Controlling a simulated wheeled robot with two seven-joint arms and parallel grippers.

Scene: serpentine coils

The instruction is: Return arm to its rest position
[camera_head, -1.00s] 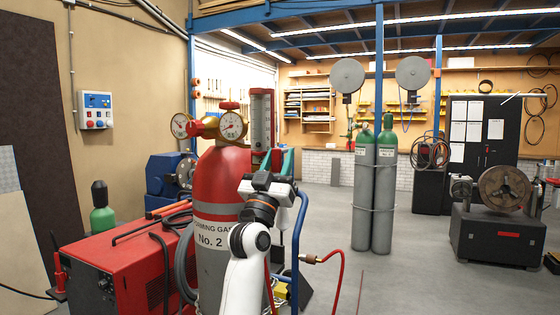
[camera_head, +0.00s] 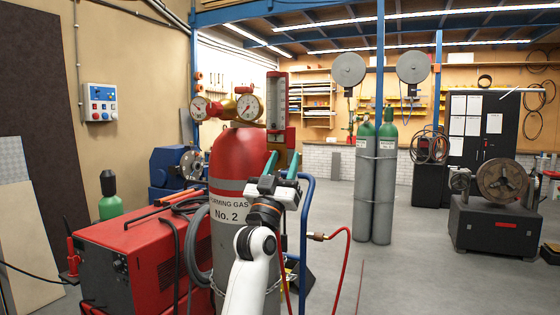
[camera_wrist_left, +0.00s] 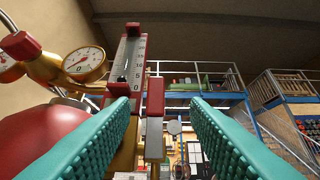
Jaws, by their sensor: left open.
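My left arm rises from the bottom of the head view, and its gripper (camera_head: 284,164) is open with two teal ribbed fingers pointing up and away. The fingers show empty in the left wrist view (camera_wrist_left: 160,104). Right behind them in the head view stands the red-topped grey gas cylinder (camera_head: 228,160) labelled "No. 2". Its regulator carries two round gauges (camera_head: 249,108) and a tall flowmeter (camera_head: 277,100). In the wrist view the flowmeter (camera_wrist_left: 128,62) shows beyond the left finger; I cannot tell whether they touch. My right gripper is not in view.
A red welding machine (camera_head: 105,262) with hoses stands left of the cylinder. A blue trolley rail (camera_head: 305,230) and a red hose (camera_head: 347,250) are on its right. Tall grey-green cylinders (camera_head: 375,190) stand at a post. Grey floor between is open.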

